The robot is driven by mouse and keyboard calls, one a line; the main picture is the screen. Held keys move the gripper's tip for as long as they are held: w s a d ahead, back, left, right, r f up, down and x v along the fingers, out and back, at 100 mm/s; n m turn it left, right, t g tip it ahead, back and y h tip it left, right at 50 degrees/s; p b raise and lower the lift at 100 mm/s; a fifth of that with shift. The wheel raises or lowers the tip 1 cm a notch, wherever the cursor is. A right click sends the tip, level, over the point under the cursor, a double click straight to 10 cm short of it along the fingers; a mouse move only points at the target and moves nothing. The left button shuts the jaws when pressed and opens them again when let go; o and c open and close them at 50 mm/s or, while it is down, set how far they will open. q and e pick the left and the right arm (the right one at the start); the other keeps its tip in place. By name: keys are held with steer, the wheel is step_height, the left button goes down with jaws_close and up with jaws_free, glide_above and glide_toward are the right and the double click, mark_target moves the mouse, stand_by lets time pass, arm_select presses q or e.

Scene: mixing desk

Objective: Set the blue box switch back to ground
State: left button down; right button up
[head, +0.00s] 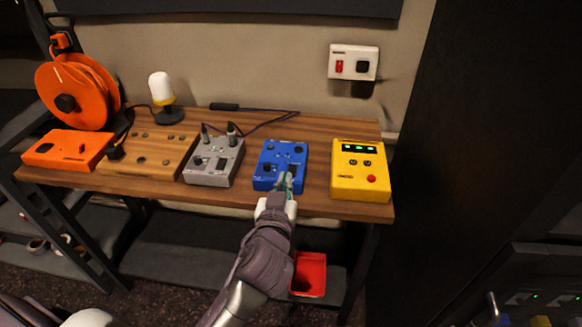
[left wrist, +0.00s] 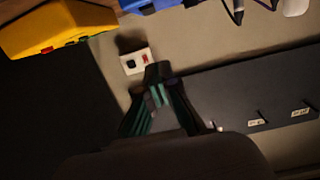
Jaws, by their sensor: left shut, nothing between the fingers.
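The blue box (head: 281,160) lies on the wooden desk between the grey box and the yellow box. It has dark knobs and a lighter part near its front right. My left gripper (head: 287,183) is at the front right of the blue box, its fingertips overlapping that part in the head view. I cannot tell whether they touch it, and the switch's position is not readable. In the left wrist view the gripper (left wrist: 158,92) is shut with nothing in it, and only an edge of the blue box (left wrist: 146,6) shows at the top. My right gripper is not in view.
The yellow box (head: 361,171) stands to the right and the grey box (head: 213,160) to the left, with cables behind. A wooden box (head: 149,152), an orange box (head: 66,150) and a cable reel (head: 78,92) are further left. A red bin (head: 310,272) is below the desk.

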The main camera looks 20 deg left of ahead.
arm_select(q)
steer(key=p, duration=0.2)
glide_above(291, 168)
steer(key=s, duration=0.3)
steer(key=shift+w+d+f, duration=0.2)
steer(key=shift+d+f, duration=0.25)
steer(key=shift+f, duration=0.1)
steer(key=f, duration=0.2)
steer(key=shift+w+a+f, duration=0.1)
steer(key=shift+w+f, duration=0.25)
steer(key=shift+f, duration=0.8)
